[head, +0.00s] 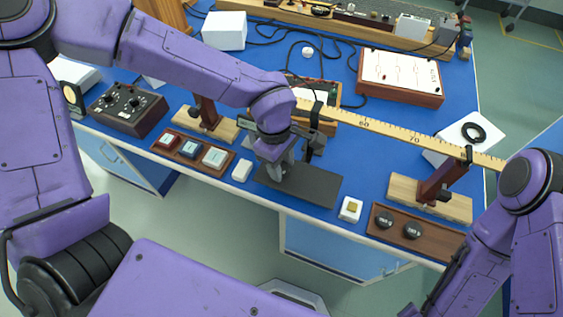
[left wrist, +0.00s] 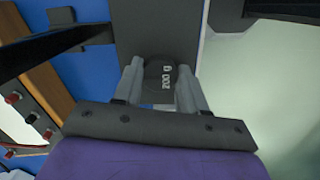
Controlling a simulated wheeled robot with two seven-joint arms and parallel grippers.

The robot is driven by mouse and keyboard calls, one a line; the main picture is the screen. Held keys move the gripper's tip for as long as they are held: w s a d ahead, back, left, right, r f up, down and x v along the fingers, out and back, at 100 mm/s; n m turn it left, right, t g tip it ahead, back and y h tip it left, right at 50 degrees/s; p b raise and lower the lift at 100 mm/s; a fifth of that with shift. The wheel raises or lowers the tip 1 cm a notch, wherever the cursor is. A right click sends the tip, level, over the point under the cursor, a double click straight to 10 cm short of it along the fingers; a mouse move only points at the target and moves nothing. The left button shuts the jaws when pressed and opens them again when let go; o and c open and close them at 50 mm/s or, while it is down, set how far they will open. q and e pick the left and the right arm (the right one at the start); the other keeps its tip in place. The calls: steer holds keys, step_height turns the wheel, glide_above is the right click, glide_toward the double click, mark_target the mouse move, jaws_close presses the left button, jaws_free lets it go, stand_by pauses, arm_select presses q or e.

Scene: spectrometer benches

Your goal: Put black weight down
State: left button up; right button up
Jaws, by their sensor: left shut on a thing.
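My left gripper (head: 280,170) is shut on a black weight (left wrist: 160,76) marked 200 g. In the left wrist view its two fingers (left wrist: 160,85) stand on either side of the weight. In the head view the gripper points down over the dark grey mat (head: 318,188) at the front edge of the bench, below the metre rule, and hides the weight. I cannot tell whether the weight touches the mat. Two other black weights (head: 385,218) (head: 412,231) sit on a brown wooden tray (head: 440,247) at the right. My right arm shows at the lower right, without its gripper.
A yellow metre rule (head: 390,130) with hanging black clips runs above the bench on wooden-footed stands (head: 425,198). A small white block (head: 242,170) lies left of the mat and a white-and-tan block (head: 350,209) right of it. A tray of blocks (head: 194,152) lies further left.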

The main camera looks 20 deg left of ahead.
arm_select(q)
steer(key=o, duration=1.2)
steer(key=shift+f, duration=0.1)
steer(key=r, duration=0.4)
steer(key=a+r, duration=0.1)
steer(key=r, duration=0.7)
steer(key=shift+w+a+r, duration=0.15)
steer(key=shift+a, duration=0.05)
